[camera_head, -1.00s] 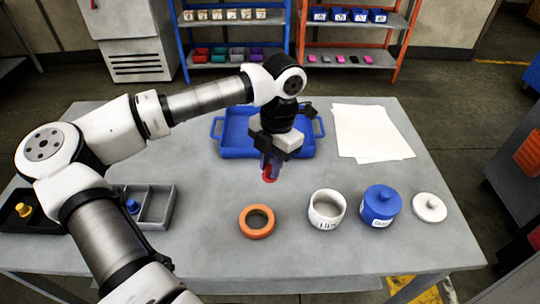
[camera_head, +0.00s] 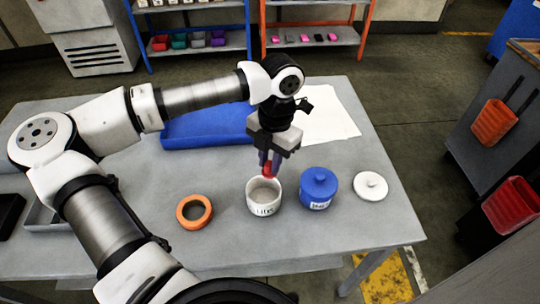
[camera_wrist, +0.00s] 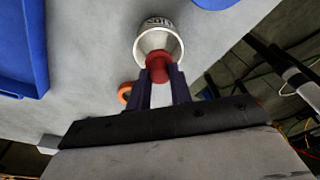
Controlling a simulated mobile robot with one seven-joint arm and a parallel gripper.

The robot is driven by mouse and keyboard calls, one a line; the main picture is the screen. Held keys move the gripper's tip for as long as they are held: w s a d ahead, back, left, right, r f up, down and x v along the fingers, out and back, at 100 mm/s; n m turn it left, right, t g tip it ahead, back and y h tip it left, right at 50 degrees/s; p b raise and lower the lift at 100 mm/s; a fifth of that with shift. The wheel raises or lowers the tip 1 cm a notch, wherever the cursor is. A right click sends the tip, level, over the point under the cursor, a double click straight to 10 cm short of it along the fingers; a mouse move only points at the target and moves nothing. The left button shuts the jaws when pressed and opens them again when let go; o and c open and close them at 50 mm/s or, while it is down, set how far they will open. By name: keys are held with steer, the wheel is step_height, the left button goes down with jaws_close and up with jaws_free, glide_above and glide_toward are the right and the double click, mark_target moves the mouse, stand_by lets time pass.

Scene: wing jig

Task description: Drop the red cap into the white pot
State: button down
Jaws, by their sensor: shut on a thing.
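My gripper (camera_head: 270,165) is shut on the red cap (camera_head: 268,170), which pokes out below the fingertips. The white pot (camera_head: 264,207) is open, has dark lettering on its front and stands upright on the table. In the head view the cap appears just above the pot's far rim. In the wrist view the cap (camera_wrist: 157,67) sits between the two dark fingers and overlaps the near part of the pot's opening (camera_wrist: 160,32). I cannot tell the exact height between cap and pot.
An orange ring (camera_head: 194,211) lies left of the pot. A blue lidded pot (camera_head: 319,190) and a white lid (camera_head: 370,186) stand to its right. Behind are a blue tray (camera_head: 205,127) and white paper sheets (camera_head: 330,115). The grey table (camera_head: 350,225) is clear in front.

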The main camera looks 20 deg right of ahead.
steer(key=shift+f+b, duration=1.3)
steer(key=shift+f, duration=1.6)
steer(key=c, duration=1.2)
jaws_free()
steer(key=r, duration=0.4)
steer(key=d+r+b, duration=0.1)
steer(key=r, duration=0.4)
steer(key=w+r+b, duration=0.1)
steer(key=r, duration=0.3)
steer(key=shift+d+r, duration=0.35)
steer(key=shift+r, duration=0.05)
steer(key=shift+f, duration=0.1)
